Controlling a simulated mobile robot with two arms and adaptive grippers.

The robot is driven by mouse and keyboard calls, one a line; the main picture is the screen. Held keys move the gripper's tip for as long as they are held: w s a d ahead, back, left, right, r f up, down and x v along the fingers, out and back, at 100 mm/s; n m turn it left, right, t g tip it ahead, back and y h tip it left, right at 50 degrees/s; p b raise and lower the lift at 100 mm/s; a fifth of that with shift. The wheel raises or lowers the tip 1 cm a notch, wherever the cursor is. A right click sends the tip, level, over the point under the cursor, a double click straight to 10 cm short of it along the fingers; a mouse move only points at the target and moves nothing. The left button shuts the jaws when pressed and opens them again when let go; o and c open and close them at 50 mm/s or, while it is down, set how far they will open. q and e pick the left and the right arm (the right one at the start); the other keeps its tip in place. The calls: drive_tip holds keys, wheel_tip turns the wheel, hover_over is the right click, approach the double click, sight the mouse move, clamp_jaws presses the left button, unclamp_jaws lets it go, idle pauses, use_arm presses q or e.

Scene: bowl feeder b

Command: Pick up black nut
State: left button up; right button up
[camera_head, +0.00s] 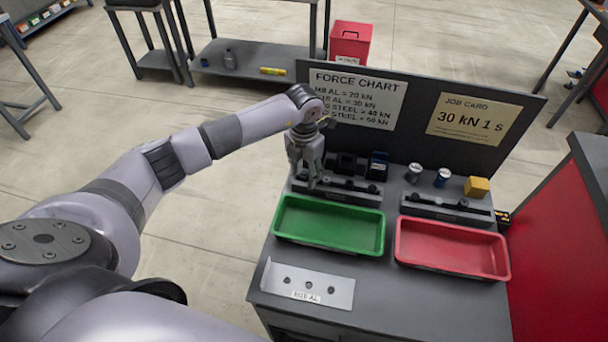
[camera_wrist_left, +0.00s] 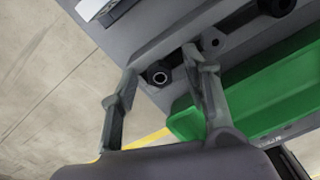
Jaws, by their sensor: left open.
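A black nut (camera_wrist_left: 158,76) shows in the left wrist view, at the near end of a dark grey rack (camera_wrist_left: 165,48). My left gripper (camera_wrist_left: 158,68) is open, and the nut appears between its two fingertips. I cannot tell how much gap remains between the fingertips and the nut. More black nuts sit further along the rack, one beside the right finger (camera_wrist_left: 212,41) and another at the top edge (camera_wrist_left: 277,5). In the head view, my left gripper (camera_head: 306,180) points down over the left end of the rack (camera_head: 350,195) and hides the nut there. My right gripper is out of view.
A green tray (camera_head: 330,245) lies directly in front of the rack, with a red tray (camera_head: 452,270) to its right. A dark board with a force chart (camera_head: 358,98) and job card (camera_head: 473,120) stands behind. Cans and a yellow block (camera_head: 476,187) stand at the back right.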

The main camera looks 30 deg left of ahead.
use_arm(q)
drive_tip(key=shift+c, duration=0.5)
clamp_jaws()
drive_tip(key=shift+r, duration=0.15)
